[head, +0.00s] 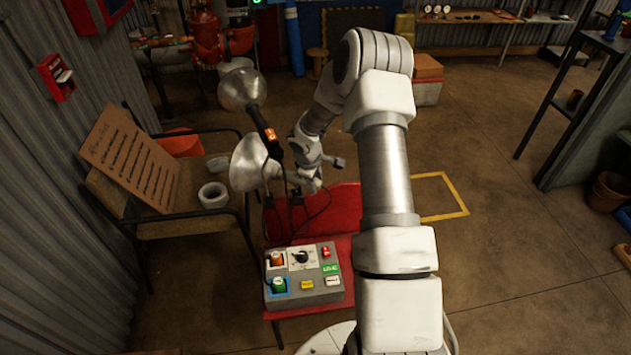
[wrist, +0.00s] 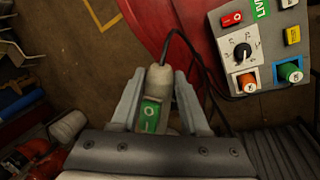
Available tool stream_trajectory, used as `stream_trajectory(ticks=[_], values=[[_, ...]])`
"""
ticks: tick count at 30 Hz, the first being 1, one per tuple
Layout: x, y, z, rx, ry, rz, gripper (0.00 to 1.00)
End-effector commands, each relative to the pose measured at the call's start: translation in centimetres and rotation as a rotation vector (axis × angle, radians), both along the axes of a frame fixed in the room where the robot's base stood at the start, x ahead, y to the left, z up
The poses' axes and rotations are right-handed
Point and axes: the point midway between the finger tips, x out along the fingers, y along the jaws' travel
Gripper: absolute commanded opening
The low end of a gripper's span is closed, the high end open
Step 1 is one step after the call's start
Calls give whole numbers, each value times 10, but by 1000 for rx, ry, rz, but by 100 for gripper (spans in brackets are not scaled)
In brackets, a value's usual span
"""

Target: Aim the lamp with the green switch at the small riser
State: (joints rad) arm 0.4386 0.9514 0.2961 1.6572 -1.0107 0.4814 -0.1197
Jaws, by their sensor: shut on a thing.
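My gripper (head: 304,184) is shut on the handle of the lower lamp. In the wrist view, my gripper (wrist: 160,88) has its fingers on both sides of the lamp's pale handle (wrist: 158,78), with the green switch (wrist: 151,114) between them. This lamp's metal shade (head: 249,164) shows left of my gripper in the head view, its wide side facing roughly left. A second lamp (head: 242,91) with an orange switch (head: 270,135) stands above it. Red riser pipework (head: 206,38) is at the back left. I cannot tell which part is the small riser.
A grey control box (head: 303,277) with orange and green plugs sits on the red stand (head: 338,213) below my arm. Dark cables hang there. A chair (head: 190,225) at the left bears a cardboard sign (head: 130,158) and a white roll (head: 212,195).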

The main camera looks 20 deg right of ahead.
Motion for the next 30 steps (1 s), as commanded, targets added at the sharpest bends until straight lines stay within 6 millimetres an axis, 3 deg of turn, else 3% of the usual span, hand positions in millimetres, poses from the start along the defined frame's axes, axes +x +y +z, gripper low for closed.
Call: stream_trajectory(ticks=[9,19,29,30], values=[[0,1,-1,-1,0,-9,0],[-6,13,-1,-1,-3,-200,0],[-7,14,1,1,-3,-222,0],[-7,14,1,1,-3,-222,48]])
